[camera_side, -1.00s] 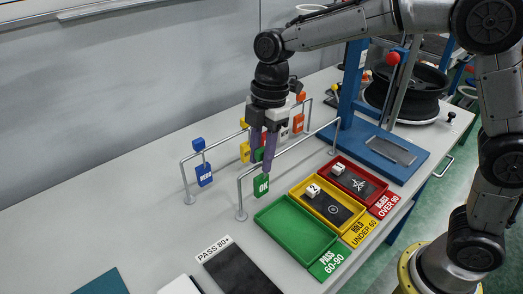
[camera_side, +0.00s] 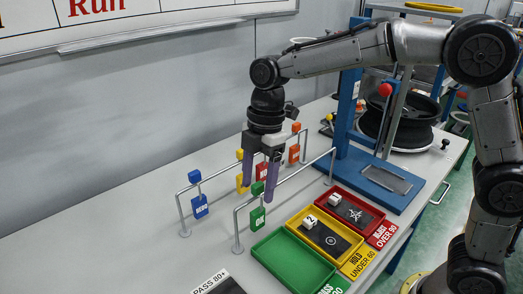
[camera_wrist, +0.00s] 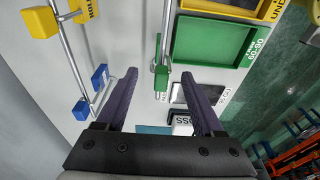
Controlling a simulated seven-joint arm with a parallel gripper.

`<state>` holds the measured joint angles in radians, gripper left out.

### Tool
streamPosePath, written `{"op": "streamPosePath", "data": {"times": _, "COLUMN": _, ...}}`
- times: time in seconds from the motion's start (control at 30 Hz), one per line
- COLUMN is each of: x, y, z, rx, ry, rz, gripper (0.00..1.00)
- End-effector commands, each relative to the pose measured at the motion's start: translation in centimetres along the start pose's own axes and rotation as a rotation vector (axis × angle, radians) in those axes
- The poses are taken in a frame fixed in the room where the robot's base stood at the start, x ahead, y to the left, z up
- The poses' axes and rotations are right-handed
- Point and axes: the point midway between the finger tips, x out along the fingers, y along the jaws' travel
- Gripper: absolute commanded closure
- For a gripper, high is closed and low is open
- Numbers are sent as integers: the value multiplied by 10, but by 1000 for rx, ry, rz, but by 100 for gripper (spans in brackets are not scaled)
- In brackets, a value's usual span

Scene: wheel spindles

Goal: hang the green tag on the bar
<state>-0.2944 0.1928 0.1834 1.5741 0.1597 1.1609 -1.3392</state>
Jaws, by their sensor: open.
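The green tag (camera_side: 258,219) has a white label and hangs below the front grey bar (camera_side: 290,177), near its left end. A green cube (camera_side: 257,189) sits just above the bar over the tag. In the wrist view the green cube (camera_wrist: 161,81) lies by the bar (camera_wrist: 164,40), beyond my fingertips. My gripper (camera_side: 258,195) is open, its two purple fingers spread on either side of the green cube, apart from it as far as I can see. The open fingers also show in the wrist view (camera_wrist: 159,76) with nothing gripped.
A rear bar carries blue (camera_side: 200,206), yellow (camera_side: 243,183), and red-orange (camera_side: 294,153) tags close behind my gripper. Green (camera_side: 292,262), yellow (camera_side: 324,237) and red (camera_side: 350,206) trays lie in front. A blue press stand (camera_side: 385,180) is at the right.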

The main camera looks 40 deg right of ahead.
Motion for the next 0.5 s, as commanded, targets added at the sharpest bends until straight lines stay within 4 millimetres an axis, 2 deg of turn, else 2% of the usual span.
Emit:
{"op": "streamPosePath", "data": {"times": 0.3, "x": -69, "y": 1, "z": 0, "rx": 0, "ry": 2, "rz": 6, "gripper": 31}}
{"op": "streamPosePath", "data": {"times": 0.5, "x": -104, "y": 1, "z": 0, "rx": 0, "ry": 1, "rz": 5, "gripper": 31}}
